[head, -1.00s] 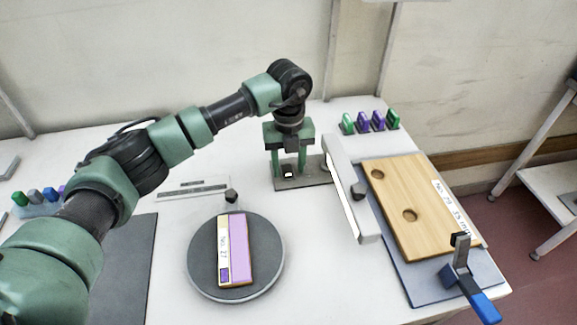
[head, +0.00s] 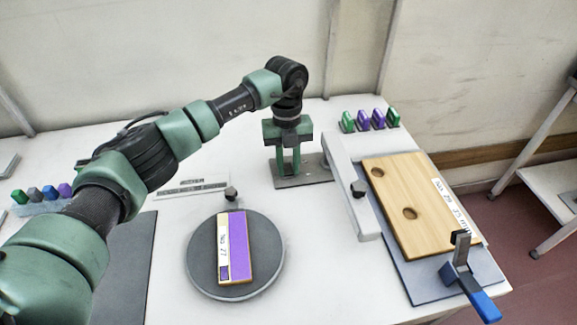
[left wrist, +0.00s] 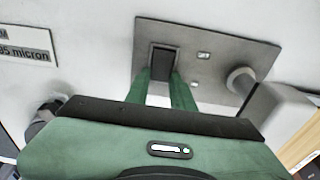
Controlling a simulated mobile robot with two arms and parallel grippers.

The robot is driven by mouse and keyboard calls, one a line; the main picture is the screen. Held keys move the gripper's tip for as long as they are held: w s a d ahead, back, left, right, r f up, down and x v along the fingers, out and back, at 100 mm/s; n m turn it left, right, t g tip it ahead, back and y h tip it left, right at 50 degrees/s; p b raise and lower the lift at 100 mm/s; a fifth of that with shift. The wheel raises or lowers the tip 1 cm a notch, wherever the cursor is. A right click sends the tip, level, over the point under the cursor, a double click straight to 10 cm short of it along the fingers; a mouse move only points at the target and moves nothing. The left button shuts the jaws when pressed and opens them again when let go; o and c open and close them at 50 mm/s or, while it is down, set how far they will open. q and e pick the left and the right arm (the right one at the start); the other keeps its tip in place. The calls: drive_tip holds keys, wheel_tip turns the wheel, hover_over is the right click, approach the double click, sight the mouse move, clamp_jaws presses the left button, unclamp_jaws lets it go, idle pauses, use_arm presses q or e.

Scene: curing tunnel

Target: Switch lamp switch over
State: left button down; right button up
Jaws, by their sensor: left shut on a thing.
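The lamp switch (left wrist: 163,61) is a dark rocker in a black frame on a grey base plate (head: 318,172). The plate also shows in the left wrist view (left wrist: 215,37). My left gripper (head: 288,170) points down over the plate, its green fingers close together. In the left wrist view its fingertips (left wrist: 163,78) are at the switch, shut on it and partly hiding it. The lamp (head: 351,190) is a long pale bar on the plate's right, with no bright glow. My right gripper is not in view.
A round grey turntable (head: 200,270) carries a panel with a purple strip (head: 239,245). A wooden board (head: 420,190) with two holes lies right, with a blue-handled clamp (head: 478,298). Green and purple pieces (head: 370,120) stand behind. A label (left wrist: 24,50) lies left of the plate.

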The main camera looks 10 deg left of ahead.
sight(286, 165)
use_arm(q)
drive_tip(key=shift+w+r+g+h+b, duration=0.1)
drive_tip(key=shift+w+g+h+b, duration=0.2)
drive_tip(key=shift+g, duration=0.4)
drive_tip(key=shift+s, duration=0.1)
drive_tip(key=shift+a, duration=0.1)
drive_tip(key=c, duration=1.2)
unclamp_jaws()
drive_tip(key=b+v, duration=0.1)
drive_tip(key=v, duration=0.5)
drive_tip(key=shift+r, duration=0.3)
drive_tip(key=shift+w+a+r, duration=0.1)
drive_tip(key=shift+w+r, duration=0.15)
drive_tip(key=shift+r, duration=0.35)
